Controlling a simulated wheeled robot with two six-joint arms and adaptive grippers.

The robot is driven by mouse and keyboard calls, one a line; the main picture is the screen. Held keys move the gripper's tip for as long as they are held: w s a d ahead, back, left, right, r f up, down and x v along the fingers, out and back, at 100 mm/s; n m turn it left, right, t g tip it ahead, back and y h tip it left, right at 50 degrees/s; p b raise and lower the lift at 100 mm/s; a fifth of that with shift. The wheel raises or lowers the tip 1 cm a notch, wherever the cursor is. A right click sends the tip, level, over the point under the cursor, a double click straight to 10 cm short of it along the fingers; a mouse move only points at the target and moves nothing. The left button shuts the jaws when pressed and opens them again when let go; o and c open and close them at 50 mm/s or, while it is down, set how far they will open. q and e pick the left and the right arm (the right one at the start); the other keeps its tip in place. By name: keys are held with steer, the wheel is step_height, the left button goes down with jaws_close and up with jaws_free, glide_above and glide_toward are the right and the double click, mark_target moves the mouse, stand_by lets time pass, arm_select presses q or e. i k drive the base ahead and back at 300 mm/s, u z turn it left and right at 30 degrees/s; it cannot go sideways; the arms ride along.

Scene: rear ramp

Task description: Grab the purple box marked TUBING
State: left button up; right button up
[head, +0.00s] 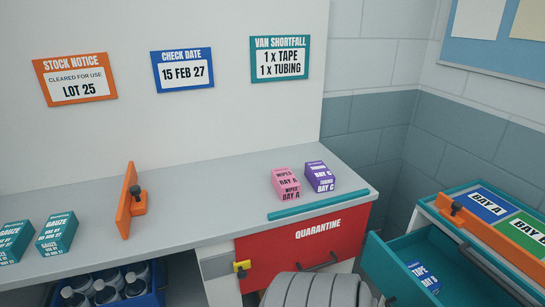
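The purple box (319,177) stands on the grey counter near its right end. Its front print is small; I can read BAY C, and the word above looks like TUBING. A pink box (286,183) marked WIPES, BAY A stands just to its left, close beside it. Neither of my grippers shows in the head view.
A teal strip (318,204) edges the counter before the boxes. Below is a red QUARANTINE drawer (300,254). At right, an open teal drawer (392,270) holds a blue TAPE box (423,277). An orange upright divider (127,203) and teal GAUZE boxes (56,234) stand left.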

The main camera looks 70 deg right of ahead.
mark_target(319, 176)
steer(key=i, duration=0.9)
steer(key=z, duration=3.25)
